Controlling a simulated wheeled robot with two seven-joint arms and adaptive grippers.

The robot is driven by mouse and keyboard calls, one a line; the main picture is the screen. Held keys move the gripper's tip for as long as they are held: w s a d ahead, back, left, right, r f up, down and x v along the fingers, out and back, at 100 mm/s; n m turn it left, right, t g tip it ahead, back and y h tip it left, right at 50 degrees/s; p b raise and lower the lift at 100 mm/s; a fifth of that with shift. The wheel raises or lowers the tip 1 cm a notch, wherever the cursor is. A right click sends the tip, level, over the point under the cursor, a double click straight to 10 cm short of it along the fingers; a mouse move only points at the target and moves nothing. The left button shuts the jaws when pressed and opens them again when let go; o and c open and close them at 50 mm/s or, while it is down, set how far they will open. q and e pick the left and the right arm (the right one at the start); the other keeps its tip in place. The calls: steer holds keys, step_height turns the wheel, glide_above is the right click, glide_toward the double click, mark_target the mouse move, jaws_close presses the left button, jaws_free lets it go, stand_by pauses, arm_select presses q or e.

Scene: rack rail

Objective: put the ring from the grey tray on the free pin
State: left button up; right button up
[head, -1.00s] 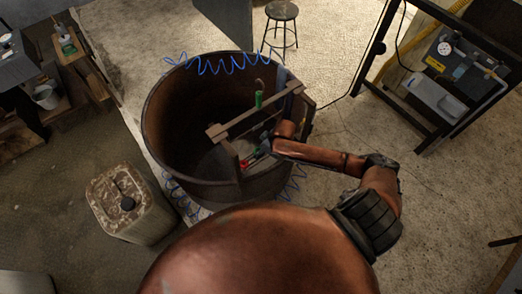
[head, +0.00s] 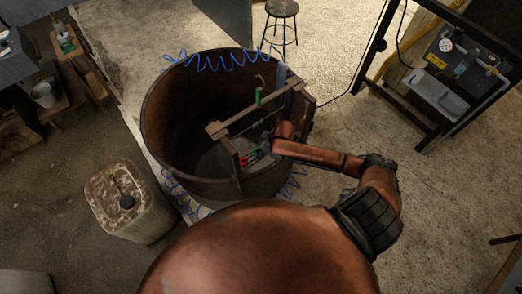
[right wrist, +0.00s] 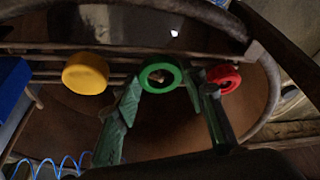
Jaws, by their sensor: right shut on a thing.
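My right gripper (right wrist: 164,80) is shut on a green ring (right wrist: 160,76), which sits between its two fingertips in the right wrist view. A red ring (right wrist: 225,78) shows beside the right finger, partly covered by it. A yellow ring (right wrist: 85,73) is to the left, in front of thin rods. In the head view my right arm reaches into a large dark drum (head: 160,140), and the gripper is mostly hidden there near small red and green parts (head: 250,158). I cannot clearly make out the free pin or the grey tray. My left gripper is not in view.
A brown rail (head: 235,118) crosses the drum, with a green upright piece (head: 258,97) at it. Coiled blue hose (head: 215,66) runs along the drum's rim. A worn canister (head: 128,200) stands left of the drum, and a stool (head: 282,12) behind it.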

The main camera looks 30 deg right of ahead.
steer(key=o, duration=1.2)
steer(key=v, duration=1.2)
